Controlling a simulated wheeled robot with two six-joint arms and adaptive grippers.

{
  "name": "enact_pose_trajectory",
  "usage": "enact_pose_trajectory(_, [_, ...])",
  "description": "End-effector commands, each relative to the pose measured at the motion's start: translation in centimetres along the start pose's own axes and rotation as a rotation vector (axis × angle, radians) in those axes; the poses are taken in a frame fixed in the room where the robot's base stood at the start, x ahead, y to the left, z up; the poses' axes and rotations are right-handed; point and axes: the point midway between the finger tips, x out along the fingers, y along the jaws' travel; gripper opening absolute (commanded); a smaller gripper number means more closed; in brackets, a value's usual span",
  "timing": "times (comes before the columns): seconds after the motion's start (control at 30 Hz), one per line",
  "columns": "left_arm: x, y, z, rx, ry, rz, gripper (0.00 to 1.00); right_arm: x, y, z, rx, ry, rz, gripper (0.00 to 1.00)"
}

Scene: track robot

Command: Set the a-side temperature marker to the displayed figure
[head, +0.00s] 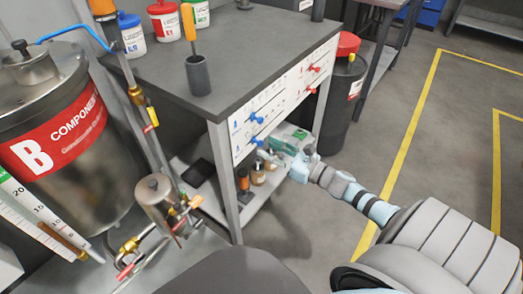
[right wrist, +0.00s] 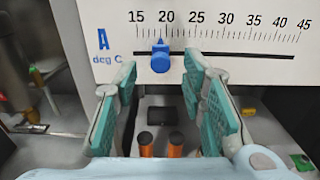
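In the right wrist view, a white panel (right wrist: 250,20) carries an "A deg C" scale from 15 to 45. A blue marker (right wrist: 160,56) sits on its dark slot, a little left of 20. My right gripper (right wrist: 162,78) is open, with its green-padded fingers on either side of and just short of the marker. In the head view, my right gripper (head: 272,157) is at the bench front, below the two blue markers, upper (head: 256,118) and lower (head: 257,141). Two red markers (head: 312,89) are farther right. No displayed target figure is readable. My left gripper is out of view.
The grey bench (head: 245,60) holds several lidded tubs and a dark cup (head: 198,76) with an orange-handled tool. A steel component B tank (head: 50,140) stands left. A black bin (head: 345,100) with a red lid stands beyond the bench. Floor at right is clear.

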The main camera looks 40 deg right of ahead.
Motion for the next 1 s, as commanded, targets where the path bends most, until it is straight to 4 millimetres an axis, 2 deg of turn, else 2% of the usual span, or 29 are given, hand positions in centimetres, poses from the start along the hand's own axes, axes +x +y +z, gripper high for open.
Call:
enact_pose_trajectory(0.03, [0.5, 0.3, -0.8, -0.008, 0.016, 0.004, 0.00, 1.1, -0.1, -0.1, -0.001, -0.005, -0.002, 0.38])
enact_pose_trajectory(0.1, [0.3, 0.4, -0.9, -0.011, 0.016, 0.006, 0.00, 2.2, -0.1, 0.1, 0.001, -0.005, -0.002, 0.38])
enact_pose_trajectory(0.2, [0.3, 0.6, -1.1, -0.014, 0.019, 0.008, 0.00, 3.1, -0.1, 0.1, 0.002, -0.001, -0.002, 0.38])
enact_pose_trajectory(0.5, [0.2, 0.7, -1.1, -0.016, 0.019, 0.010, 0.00, 3.5, 0.0, 0.1, 0.002, 0.001, -0.001, 0.38])
enact_pose_trajectory(0.57, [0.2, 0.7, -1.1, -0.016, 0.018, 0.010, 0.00, 3.5, 0.0, 0.1, 0.002, 0.001, -0.001, 0.30])
enact_pose_trajectory(0.73, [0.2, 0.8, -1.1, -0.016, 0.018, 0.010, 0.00, 3.5, 0.0, 0.1, 0.002, 0.001, -0.001, 0.03])
enact_pose_trajectory(0.77, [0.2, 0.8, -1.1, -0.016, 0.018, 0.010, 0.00, 3.5, 0.0, 0.1, 0.002, 0.001, -0.001, 0.00])
enact_pose_trajectory(1.0, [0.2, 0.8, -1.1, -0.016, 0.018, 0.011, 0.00, 3.5, 0.0, 0.1, 0.002, 0.002, -0.001, 0.00])
